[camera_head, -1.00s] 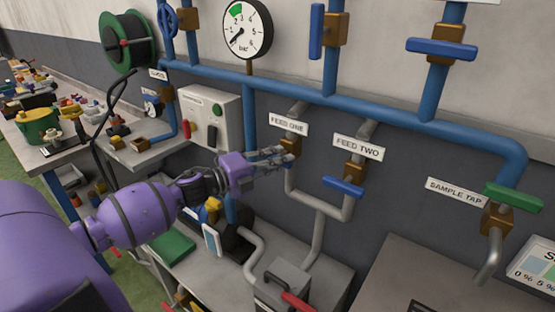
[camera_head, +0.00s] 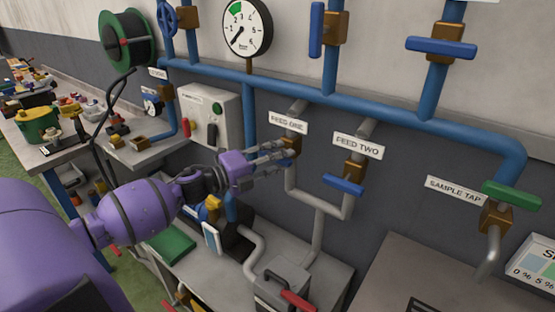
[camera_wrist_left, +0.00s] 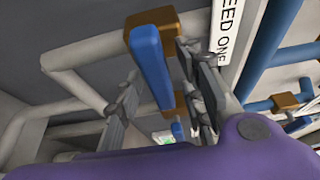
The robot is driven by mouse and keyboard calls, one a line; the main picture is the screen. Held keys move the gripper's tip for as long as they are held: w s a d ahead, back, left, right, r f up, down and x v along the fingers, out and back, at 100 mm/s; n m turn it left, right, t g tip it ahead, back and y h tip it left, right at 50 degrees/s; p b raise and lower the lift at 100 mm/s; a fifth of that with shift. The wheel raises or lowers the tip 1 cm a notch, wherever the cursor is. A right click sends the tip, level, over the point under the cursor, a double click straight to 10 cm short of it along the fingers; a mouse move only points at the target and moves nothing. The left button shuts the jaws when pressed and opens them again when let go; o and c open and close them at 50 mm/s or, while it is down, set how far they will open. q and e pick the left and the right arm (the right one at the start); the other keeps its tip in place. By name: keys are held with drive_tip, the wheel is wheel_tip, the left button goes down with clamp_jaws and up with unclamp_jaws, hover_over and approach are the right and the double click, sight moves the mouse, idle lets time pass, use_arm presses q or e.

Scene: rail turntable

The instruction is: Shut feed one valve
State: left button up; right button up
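The FEED ONE valve shows in the head view as a brass body (camera_head: 291,146) below its white label (camera_head: 289,122). Its handle is hidden there behind my gripper. My left gripper (camera_head: 280,155) reaches it from the left, fingers pointing at the valve. In the left wrist view, the blue feed one handle (camera_wrist_left: 151,66) extends from the brass body (camera_wrist_left: 153,22). The left gripper (camera_wrist_left: 160,85) is open, with one finger on each side of the handle. A gap shows on the left finger's side; whether the right finger touches cannot be told. My right gripper is out of view.
The FEED TWO valve with its blue handle (camera_head: 343,186) is close on the right. The SAMPLE TAP has a green handle (camera_head: 512,197). A control box (camera_head: 213,115) is on the wall at left. Grey pipes (camera_head: 318,230) run below the valves.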

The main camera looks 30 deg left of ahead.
use_arm(q)
drive_tip(key=shift+s, duration=0.1)
drive_tip(key=v, duration=1.1)
drive_tip(key=shift+s+a, duration=0.2)
drive_tip(key=shift+s, duration=0.15)
